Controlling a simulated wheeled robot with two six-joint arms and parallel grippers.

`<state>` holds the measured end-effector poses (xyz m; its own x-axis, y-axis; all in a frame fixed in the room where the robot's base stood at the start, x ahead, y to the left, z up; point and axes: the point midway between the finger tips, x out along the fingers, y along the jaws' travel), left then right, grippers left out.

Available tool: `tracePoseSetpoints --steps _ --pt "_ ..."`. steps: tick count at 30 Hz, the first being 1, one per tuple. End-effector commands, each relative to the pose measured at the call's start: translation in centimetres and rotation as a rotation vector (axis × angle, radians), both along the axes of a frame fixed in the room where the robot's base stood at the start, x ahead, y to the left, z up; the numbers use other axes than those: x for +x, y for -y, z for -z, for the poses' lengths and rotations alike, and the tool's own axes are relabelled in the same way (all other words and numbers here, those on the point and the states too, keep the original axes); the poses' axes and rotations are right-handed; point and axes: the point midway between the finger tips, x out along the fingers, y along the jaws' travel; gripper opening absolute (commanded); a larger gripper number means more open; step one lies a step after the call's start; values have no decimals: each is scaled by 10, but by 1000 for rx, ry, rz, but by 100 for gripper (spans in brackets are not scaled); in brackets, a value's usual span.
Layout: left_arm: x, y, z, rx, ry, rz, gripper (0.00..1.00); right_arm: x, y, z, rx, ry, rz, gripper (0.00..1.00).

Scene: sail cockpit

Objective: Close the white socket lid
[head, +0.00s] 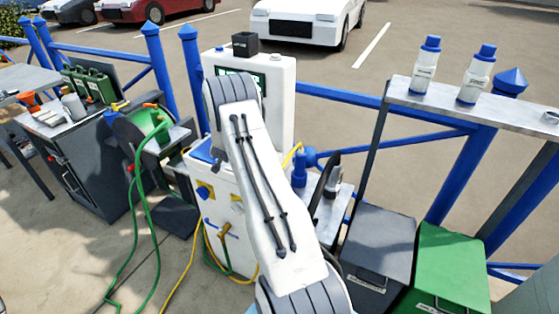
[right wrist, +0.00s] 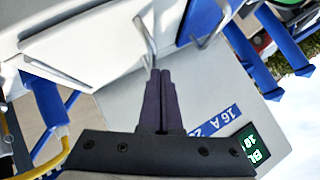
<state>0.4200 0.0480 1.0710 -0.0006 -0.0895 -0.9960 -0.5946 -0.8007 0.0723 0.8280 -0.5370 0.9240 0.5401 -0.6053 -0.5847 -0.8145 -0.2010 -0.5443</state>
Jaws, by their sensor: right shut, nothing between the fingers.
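The white pedestal (head: 272,92) stands in the middle of the head view, largely covered by my right arm. In the right wrist view a broad white panel with a bent metal wire (right wrist: 145,42), likely the white socket lid (right wrist: 85,55), fills the upper left at a tilt. My right gripper (right wrist: 160,75) is shut and empty, its dark fingertips close to the lower end of that wire; I cannot tell whether they touch. The arm hides this gripper in the head view. My left gripper is not in view.
Blue and yellow sockets (head: 205,190) sit on the pedestal's front, with yellow cable below. A green hose reel (head: 145,125) stands left. Grey (head: 378,245) and green (head: 445,265) bins stand right, below a shelf (head: 470,108) with two bottles. Blue railings run behind.

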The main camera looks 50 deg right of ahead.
Motion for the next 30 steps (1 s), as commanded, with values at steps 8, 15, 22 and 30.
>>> tracePoseSetpoints --steps 8,15,22,30 --pt "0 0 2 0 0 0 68 3 -4 3 0 0 -5 0" --pt "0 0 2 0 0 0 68 3 -6 4 2 -2 -8 0" --pt "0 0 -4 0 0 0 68 2 -5 -4 2 -2 -9 0" --pt "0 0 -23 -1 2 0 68 -6 -12 -48 -3 4 -7 0"
